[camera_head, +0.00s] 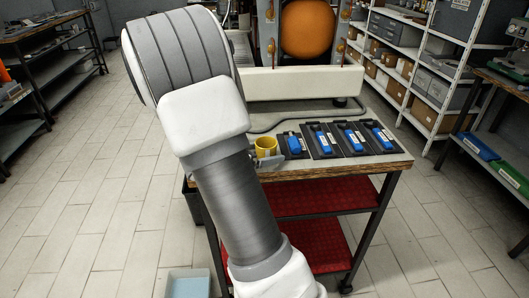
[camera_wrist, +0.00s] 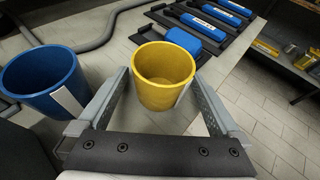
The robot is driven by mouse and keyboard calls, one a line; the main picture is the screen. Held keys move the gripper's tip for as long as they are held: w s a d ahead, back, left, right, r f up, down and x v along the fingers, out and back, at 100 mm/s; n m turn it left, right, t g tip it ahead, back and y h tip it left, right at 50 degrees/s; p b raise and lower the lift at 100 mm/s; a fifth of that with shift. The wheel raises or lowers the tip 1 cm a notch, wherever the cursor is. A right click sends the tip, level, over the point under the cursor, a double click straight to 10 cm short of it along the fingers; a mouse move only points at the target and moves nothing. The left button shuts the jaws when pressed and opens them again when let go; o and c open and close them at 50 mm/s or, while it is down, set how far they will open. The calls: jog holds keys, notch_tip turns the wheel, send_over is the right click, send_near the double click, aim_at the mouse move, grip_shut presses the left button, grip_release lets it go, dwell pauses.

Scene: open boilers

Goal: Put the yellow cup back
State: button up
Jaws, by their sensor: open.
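The yellow cup (camera_wrist: 163,80) is upright and empty in the wrist view. My gripper (camera_wrist: 162,88) is open, with one finger on each side of the cup. I cannot tell whether either finger touches it. In the head view the yellow cup (camera_head: 266,147) is at the left part of the workbench top (camera_head: 340,166), just right of my arm. My arm hides most of the gripper there. I cannot tell whether the cup's base rests on the bench.
A blue cup (camera_wrist: 42,82) stands left of my gripper in the wrist view. Black trays with blue tools (camera_head: 352,137) lie right of the yellow cup. A grey hose (camera_head: 290,119) runs behind. Shelves (camera_head: 420,70) stand at right. Open tiled floor (camera_head: 120,190) lies left.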

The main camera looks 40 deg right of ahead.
jog(key=shift+r, duration=0.25)
jog(key=v, duration=1.2)
jog(key=shift+f+p, duration=0.25)
jog(key=shift+p, duration=0.15)
jog(key=shift+a, duration=0.1)
